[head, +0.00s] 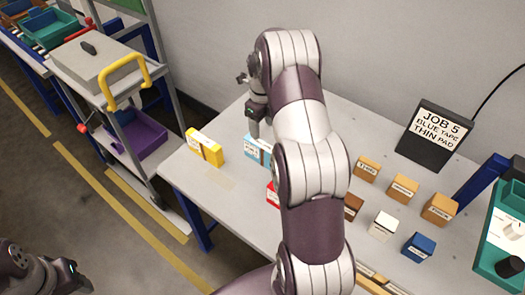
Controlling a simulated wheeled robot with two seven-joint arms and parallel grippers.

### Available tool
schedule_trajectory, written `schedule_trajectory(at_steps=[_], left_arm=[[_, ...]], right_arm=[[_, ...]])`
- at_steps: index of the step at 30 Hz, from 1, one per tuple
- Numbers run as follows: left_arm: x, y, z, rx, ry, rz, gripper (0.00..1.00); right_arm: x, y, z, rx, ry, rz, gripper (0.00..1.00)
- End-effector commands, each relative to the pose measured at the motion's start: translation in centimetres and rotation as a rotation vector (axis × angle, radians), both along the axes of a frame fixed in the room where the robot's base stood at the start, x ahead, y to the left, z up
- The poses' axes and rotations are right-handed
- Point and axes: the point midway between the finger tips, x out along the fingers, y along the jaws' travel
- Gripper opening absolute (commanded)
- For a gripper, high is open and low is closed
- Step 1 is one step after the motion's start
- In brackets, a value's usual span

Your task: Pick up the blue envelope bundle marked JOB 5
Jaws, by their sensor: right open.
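The light blue envelope bundle (264,157) lies on the grey table (215,190), right of a yellow bundle (205,147). A white label shows on its near side, but the print is too small to read surely. My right arm hides its right part. My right gripper (254,128) is open and points down at the bundle's upper left end; I cannot tell whether it touches. A red bundle (272,195) is mostly hidden behind my arm. My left gripper (62,276) is at the lower left, away from the table, and its fingers are unclear.
A black sign (437,135) reads JOB 5, BLUE TAPE, THIN PAD. Several small labelled boxes, among them a blue one (418,247), stand on the right. A green device (505,235) is at the right edge. A cart (100,75) with a yellow handle stands left.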

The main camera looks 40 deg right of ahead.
Motion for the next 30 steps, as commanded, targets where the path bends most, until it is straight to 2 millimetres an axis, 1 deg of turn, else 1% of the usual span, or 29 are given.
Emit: schedule_trajectory(at_steps=[1,3,6,8,10,13,16,19,24,25,26,27,30], left_arm=[[0.0,0.0,0.4,0.000,0.000,0.000,0.43],[0.0,0.0,0.6,0.000,0.000,0.000,0.43],[0.0,0.0,0.8,0.000,0.000,0.000,0.43],[0.0,0.0,0.9,0.000,0.000,0.000,0.43],[0.0,0.0,1.4,0.000,0.000,0.000,0.43],[0.0,0.0,2.3,0.000,0.000,0.000,0.43],[0.0,0.0,2.4,0.000,0.000,0.000,0.43],[0.0,0.0,2.4,0.000,0.000,0.000,0.43],[0.0,0.0,2.3,0.000,0.000,0.000,0.43],[0.0,0.0,2.3,0.000,0.000,0.000,0.43],[0.0,0.0,2.3,0.000,0.000,0.000,0.43],[0.0,0.0,2.3,0.000,0.000,0.000,0.43],[0.0,0.0,2.3,0.000,0.000,0.000,0.43]], right_arm=[[-0.1,0.0,-1.1,0.002,0.004,0.001,0.64],[-0.1,0.1,-2.6,0.001,0.003,0.002,0.64],[0.0,0.0,-4.1,0.000,0.000,0.004,0.64],[0.0,0.0,-4.7,-0.001,-0.001,0.004,0.64],[0.0,-0.1,-5.5,0.000,0.000,0.004,0.64],[-0.2,-0.3,-7.4,0.001,0.001,0.004,0.64],[-0.1,-0.3,-9.2,0.000,0.000,0.005,0.64],[-0.1,-0.3,-9.9,-0.001,-0.003,0.006,0.64],[-0.1,-0.3,-10.0,-0.002,-0.004,0.006,0.64],[-0.1,-0.3,-10.0,-0.002,-0.004,0.006,0.57],[-0.1,-0.3,-10.0,-0.002,-0.004,0.006,0.48],[-0.1,-0.3,-10.0,-0.002,-0.004,0.006,0.35],[-0.1,-0.3,-10.0,-0.002,-0.004,0.006,0.04]])
